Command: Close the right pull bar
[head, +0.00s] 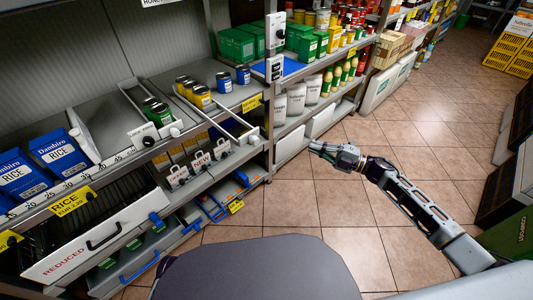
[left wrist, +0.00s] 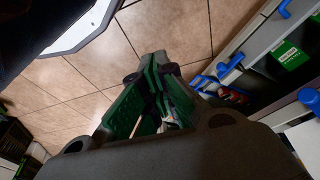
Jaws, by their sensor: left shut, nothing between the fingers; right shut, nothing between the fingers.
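The right pull bar (head: 218,124) is a narrow light frame on the middle shelf in the head view. Its front end sticks out past the shelf edge, and it looks empty toward the front. The left pull bar (head: 130,94) is beside it and holds green-topped cans. My right gripper (head: 320,148) is shut and empty above the floor, to the right of the right pull bar and apart from it. My left gripper (left wrist: 152,75) shows only in the left wrist view, shut and empty, over the floor and beside the lower bins. The right pull bar is not clearly visible there.
A drawer marked REDUCED (head: 95,240) sticks out at lower left. Blue-handled bins (head: 130,268) line the lowest shelf. Yellow and blue cans (head: 200,97) stand behind the right bar. The tiled floor (head: 330,205) is free; dark crates (head: 505,170) stand at the right.

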